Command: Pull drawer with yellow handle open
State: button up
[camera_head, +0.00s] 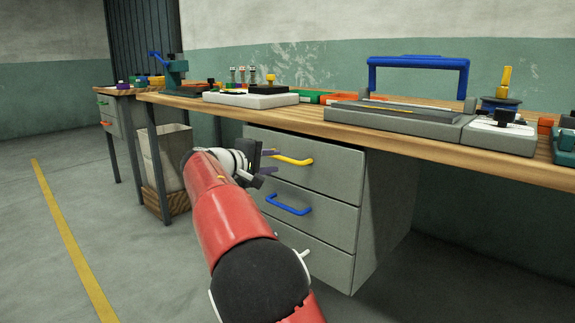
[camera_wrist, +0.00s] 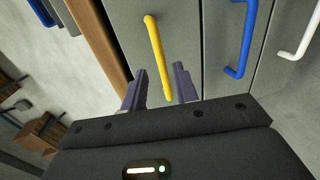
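The yellow handle (camera_head: 291,160) is on the front of the top drawer (camera_head: 335,168) of a grey cabinet under the workbench. The top drawer front looks flush with the drawers below. My gripper (camera_head: 270,161) is just left of the yellow handle, its two fingers apart and pointing toward the handle. In the wrist view, the yellow handle (camera_wrist: 155,45) runs lengthwise, and its near end shows between the open purple-grey fingers (camera_wrist: 160,84). The fingers are not closed on it. I cannot tell whether they touch the handle.
A blue handle (camera_head: 289,205) is on the drawer below; a white handle (camera_wrist: 298,38) is beyond it in the wrist view. The wooden bench top (camera_head: 420,146) overhangs the cabinet and carries several tools. A bin (camera_head: 172,158) stands left of my arm. Floor left is clear.

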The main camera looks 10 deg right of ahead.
aim_at(286, 161)
jog(key=x, duration=0.6)
jog(key=shift+w+d+f, duration=0.1)
jog(key=shift+w+d, duration=0.1)
jog(key=shift+d, duration=0.05)
grip_shut()
